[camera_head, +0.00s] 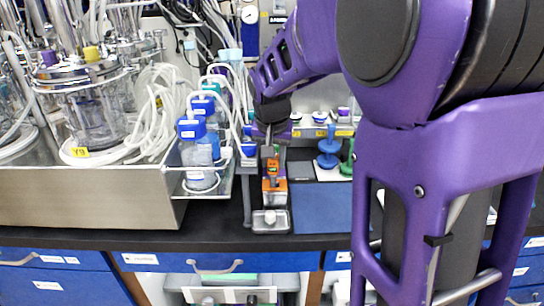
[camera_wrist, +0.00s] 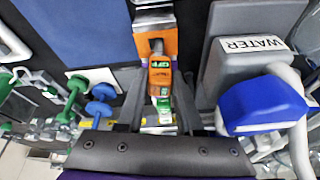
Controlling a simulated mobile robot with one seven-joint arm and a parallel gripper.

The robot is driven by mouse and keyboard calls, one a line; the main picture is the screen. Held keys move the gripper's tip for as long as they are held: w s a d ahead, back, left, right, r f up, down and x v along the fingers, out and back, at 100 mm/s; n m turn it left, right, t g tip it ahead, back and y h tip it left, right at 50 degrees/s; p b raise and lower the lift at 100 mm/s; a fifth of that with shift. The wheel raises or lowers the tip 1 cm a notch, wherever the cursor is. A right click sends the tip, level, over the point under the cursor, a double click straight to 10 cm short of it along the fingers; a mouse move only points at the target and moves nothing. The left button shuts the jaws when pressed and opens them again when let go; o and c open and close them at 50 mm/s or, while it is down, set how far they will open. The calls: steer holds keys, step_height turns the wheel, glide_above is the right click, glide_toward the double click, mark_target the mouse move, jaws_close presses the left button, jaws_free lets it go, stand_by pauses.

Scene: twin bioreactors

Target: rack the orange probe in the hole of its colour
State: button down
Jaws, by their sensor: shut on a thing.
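The orange probe (camera_wrist: 160,72) has an orange head with a small green display and a pale, green-marked part nearer the wrist. My gripper (camera_wrist: 158,100) has its dark fingers on either side of it and is shut on it. In the head view my gripper (camera_head: 271,148) points down over the bench, with the orange probe (camera_head: 272,166) just below it. An orange block (camera_wrist: 155,40) lies directly beyond the probe in the wrist view; whether the two touch I cannot tell. A rack hole of matching colour cannot be made out.
A blue mat (camera_head: 320,209) lies right of the probe. A blue stand (camera_head: 328,147) and a green stand (camera_head: 347,160) are behind it. A metal tray (camera_head: 85,200) holds glass vessels and tubing.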

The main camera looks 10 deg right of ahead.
mark_target(276, 191)
steer(key=shift+g, duration=0.6)
steer(key=f, duration=0.1)
steer(key=s+f, duration=0.1)
steer(key=f, duration=0.1)
steer(key=s+f, duration=0.1)
steer(key=shift+s+d+f, duration=0.15)
steer(key=shift+f, duration=0.1)
steer(key=shift+w+r+p, duration=0.2)
steer(key=shift+r+p, duration=0.6)
steer(key=shift+r, duration=0.1)
steer(key=shift+w+r+p, duration=0.15)
steer(key=shift+r+p, duration=0.6)
steer(key=shift+r, duration=0.15)
steer(key=shift+w+r+p, duration=0.2)
steer(key=shift+r+p, duration=0.6)
steer(key=shift+r, duration=0.1)
steer(key=shift+r, duration=0.15)
